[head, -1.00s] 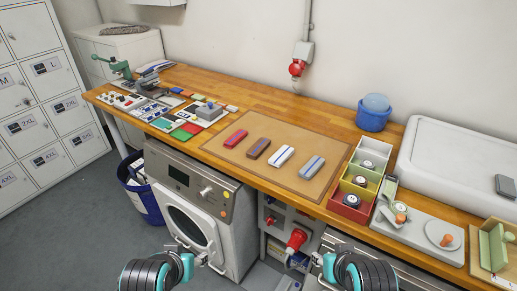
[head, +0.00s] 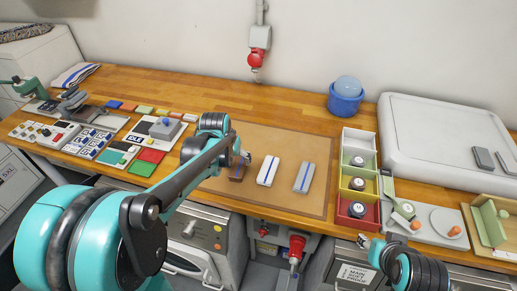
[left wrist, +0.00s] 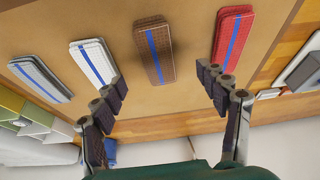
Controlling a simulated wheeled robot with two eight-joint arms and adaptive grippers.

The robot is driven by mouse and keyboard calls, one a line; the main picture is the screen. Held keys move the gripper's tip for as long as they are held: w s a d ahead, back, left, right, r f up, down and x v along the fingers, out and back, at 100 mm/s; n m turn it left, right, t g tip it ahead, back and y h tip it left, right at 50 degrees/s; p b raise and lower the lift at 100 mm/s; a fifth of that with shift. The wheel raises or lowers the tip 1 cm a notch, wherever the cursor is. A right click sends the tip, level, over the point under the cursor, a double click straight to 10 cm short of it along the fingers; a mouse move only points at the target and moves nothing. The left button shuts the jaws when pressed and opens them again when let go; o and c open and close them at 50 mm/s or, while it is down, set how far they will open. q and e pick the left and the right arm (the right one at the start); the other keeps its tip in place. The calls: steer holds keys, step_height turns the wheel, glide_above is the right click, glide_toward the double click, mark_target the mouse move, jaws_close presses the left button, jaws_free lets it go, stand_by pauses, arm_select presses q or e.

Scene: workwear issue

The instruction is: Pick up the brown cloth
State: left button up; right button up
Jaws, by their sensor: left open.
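The brown cloth is a folded strip with a blue stripe, lying on the tan mat. In the left wrist view the brown cloth (left wrist: 153,52) shows whole, ahead of and between the spread fingers of my left gripper (left wrist: 158,76). The fingers are open and empty, apart from the cloth. In the head view the left gripper (head: 241,157) is over the brown cloth (head: 237,173), and my arm partly covers the cloth. My right gripper (head: 364,240) shows only in small part at the lower right; its jaw state is unclear.
A white cloth (head: 268,170) and a grey cloth (head: 304,176) lie right of the brown one. A red cloth (left wrist: 233,38) lies on its other side, hidden by my arm in the head view. Divided bins (head: 357,210) stand right of the mat (head: 318,150).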

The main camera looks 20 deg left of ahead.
mark_target(239, 164)
arm_select(q)
steer(key=shift+w+d+f+b, duration=0.1)
steer(key=shift+w+f+b, duration=0.35)
steer(key=shift+w+f, duration=0.6)
steer(key=shift+w+f+b, duration=0.15)
steer(key=shift+f+b, duration=0.15)
steer(key=shift+f, duration=0.35)
steer(key=b+x, duration=0.2)
steer(key=x, duration=0.2)
steer(key=shift+w+f, duration=0.1)
steer(key=shift+f, duration=0.1)
steer(key=shift+r, duration=0.1)
steer(key=c, duration=1.2)
